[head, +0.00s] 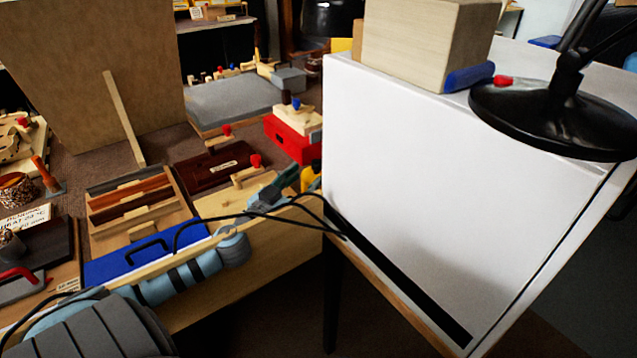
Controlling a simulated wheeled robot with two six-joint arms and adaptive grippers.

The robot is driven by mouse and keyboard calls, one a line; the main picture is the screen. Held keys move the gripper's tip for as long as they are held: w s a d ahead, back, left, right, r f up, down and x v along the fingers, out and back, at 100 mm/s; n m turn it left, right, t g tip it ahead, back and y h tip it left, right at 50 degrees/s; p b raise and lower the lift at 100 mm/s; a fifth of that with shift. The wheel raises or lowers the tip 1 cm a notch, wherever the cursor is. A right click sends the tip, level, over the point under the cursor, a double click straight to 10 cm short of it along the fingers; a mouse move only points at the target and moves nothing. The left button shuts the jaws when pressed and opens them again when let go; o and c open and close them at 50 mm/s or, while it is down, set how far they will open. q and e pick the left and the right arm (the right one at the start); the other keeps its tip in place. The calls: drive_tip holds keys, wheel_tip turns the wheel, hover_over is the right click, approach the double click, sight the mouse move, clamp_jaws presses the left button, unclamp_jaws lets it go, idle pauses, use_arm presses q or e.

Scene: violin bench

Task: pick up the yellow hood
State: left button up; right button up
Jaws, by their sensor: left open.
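My left gripper (290,178) is open beside the left edge of a white cabinet; its arm comes in from the lower left over the bench. A small yellow thing (313,176) shows just right of its fingertips, mostly hidden behind the cabinet edge. It may be the yellow hood, but too little shows to be sure. I cannot tell whether the gripper touches it. Another yellow patch (357,38) shows behind a pale box on the cabinet. My right gripper is not in view.
The white cabinet (440,190) fills the right side, with a pale wooden box (415,40) and a black lamp base (555,115) on top. A red box (292,140) stands just beyond my gripper. A blue-fronted tray (145,255) lies left of my arm.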

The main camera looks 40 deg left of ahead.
sight(314, 166)
use_arm(q)
drive_tip(key=shift+w+a, duration=0.15)
drive_tip(key=shift+w, duration=0.85)
drive_tip(key=w, duration=0.2)
drive_tip(key=w+a+p, duration=0.1)
drive_tip(key=w, duration=0.2)
drive_tip(key=shift+w+r, duration=0.1)
drive_tip(key=shift+r, duration=0.05)
clamp_jaws()
